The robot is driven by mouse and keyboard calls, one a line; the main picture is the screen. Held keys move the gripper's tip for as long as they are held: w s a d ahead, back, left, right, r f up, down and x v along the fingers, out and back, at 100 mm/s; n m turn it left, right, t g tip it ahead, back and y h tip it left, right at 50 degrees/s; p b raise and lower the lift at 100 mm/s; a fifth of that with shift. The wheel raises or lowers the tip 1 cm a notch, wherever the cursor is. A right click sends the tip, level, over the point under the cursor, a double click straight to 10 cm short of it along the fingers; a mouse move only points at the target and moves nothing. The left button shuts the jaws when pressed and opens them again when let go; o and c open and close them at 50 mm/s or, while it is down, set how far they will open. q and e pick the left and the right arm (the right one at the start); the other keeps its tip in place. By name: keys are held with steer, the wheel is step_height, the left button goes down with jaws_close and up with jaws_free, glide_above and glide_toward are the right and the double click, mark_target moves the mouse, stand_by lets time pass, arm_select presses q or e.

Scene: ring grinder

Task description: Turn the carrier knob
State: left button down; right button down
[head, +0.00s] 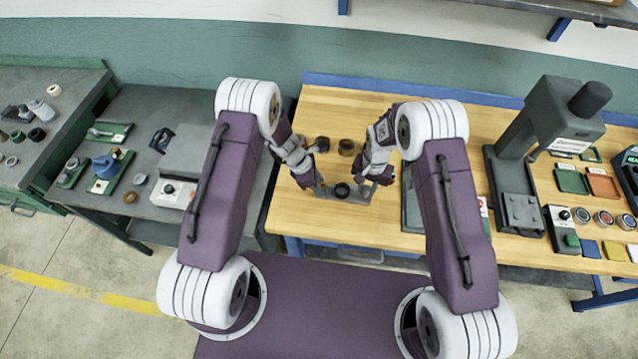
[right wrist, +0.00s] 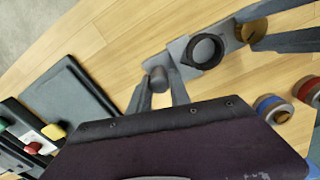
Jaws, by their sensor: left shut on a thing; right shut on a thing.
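The carrier is a grey bar (head: 353,195) on the wooden bench, with a black ring (head: 342,190) at its middle. In the right wrist view the bar (right wrist: 178,51) runs under the black ring (right wrist: 207,51). My right gripper (head: 366,182) is shut on a grey upright knob (right wrist: 159,80) at one end of the bar. My left gripper (head: 318,187) is at the other end. In the right wrist view its fingers are around a brass-coloured round knob (right wrist: 252,30). I cannot tell whether the knobs are turned.

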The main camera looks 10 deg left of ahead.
arm_select(q)
steer(key=shift+m, duration=0.3)
steer(key=m+g, duration=0.1)
steer(key=m, duration=0.3)
steer(key=shift+w+g, duration=0.2)
steer(key=shift+g, duration=0.2)
steer(key=m+g, duration=0.1)
steer(key=m, duration=0.3)
steer(key=shift+g, duration=0.3)
steer(key=shift+m, duration=0.5)
steer(key=c, duration=1)
jaws_free()
steer(key=shift+o, duration=0.2)
